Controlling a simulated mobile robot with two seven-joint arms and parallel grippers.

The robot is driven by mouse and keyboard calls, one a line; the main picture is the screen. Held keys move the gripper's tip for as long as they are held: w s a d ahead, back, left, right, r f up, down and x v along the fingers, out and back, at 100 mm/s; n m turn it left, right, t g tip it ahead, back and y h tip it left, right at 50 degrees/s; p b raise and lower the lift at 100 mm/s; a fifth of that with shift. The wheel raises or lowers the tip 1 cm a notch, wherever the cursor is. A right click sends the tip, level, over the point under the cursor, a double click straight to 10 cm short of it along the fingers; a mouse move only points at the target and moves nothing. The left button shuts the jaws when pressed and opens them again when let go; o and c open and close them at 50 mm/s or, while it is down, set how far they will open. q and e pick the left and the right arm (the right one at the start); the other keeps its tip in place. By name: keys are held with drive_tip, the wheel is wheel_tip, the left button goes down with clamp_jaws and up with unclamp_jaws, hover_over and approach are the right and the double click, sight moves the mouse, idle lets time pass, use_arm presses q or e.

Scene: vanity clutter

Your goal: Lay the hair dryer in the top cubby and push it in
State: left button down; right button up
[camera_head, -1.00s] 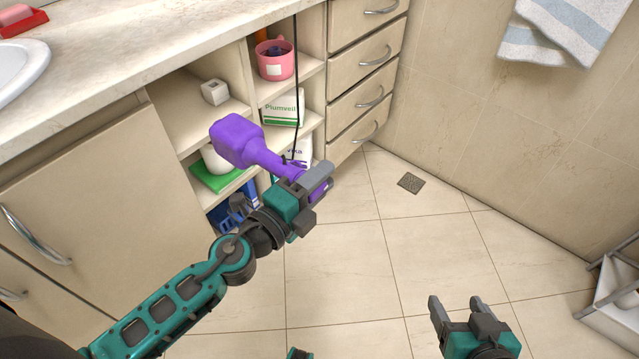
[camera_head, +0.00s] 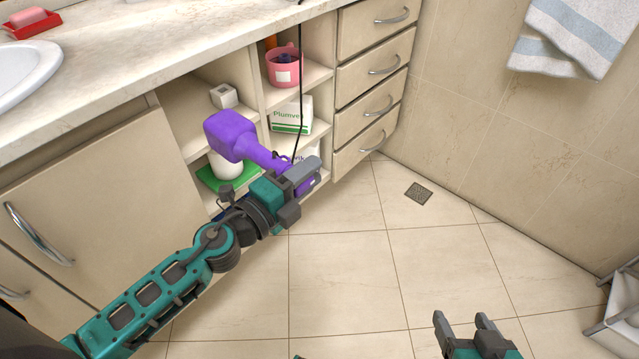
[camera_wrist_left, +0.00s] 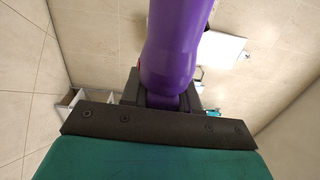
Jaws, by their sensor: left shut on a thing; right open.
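The purple hair dryer (camera_head: 233,136) is held by its handle in my left gripper (camera_head: 304,178), which is shut on it. Its wide head points up and left, in front of the open cubbies below the counter. In the left wrist view the purple handle (camera_wrist_left: 177,45) rises from between the jaws. A dark cord runs up from the dryer past the counter edge. The top cubby (camera_head: 188,112) on the left holds a small whitish box (camera_head: 224,96) toward its right side. My right gripper (camera_head: 466,322) is open and empty above the floor at the lower right.
A pink pot (camera_head: 284,68) and a Plumveil pack (camera_head: 291,115) stand in the right cubby column. Below the left shelf are a white round item and a green thing (camera_head: 212,180). Drawers (camera_head: 376,62) flank the cubbies.

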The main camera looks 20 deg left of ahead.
sight(258, 141)
use_arm(q)
drive_tip(key=w+a+b, duration=0.1)
drive_tip(key=a, duration=0.3)
drive_tip(key=w+a+b, duration=0.1)
drive_tip(key=w+a, duration=0.1)
drive_tip(key=a, duration=0.2)
drive_tip(key=w+a+b, duration=0.1)
drive_tip(key=w+a, duration=0.1)
drive_tip(key=a, duration=0.2)
drive_tip(key=shift+a+r, duration=0.1)
drive_tip(key=shift+w+a+f+b, duration=0.1)
drive_tip(key=shift+f+b, duration=0.35)
drive_tip(key=shift+b, duration=0.2)
drive_tip(key=shift+f+b, duration=0.45)
drive_tip(key=shift+f, duration=0.35)
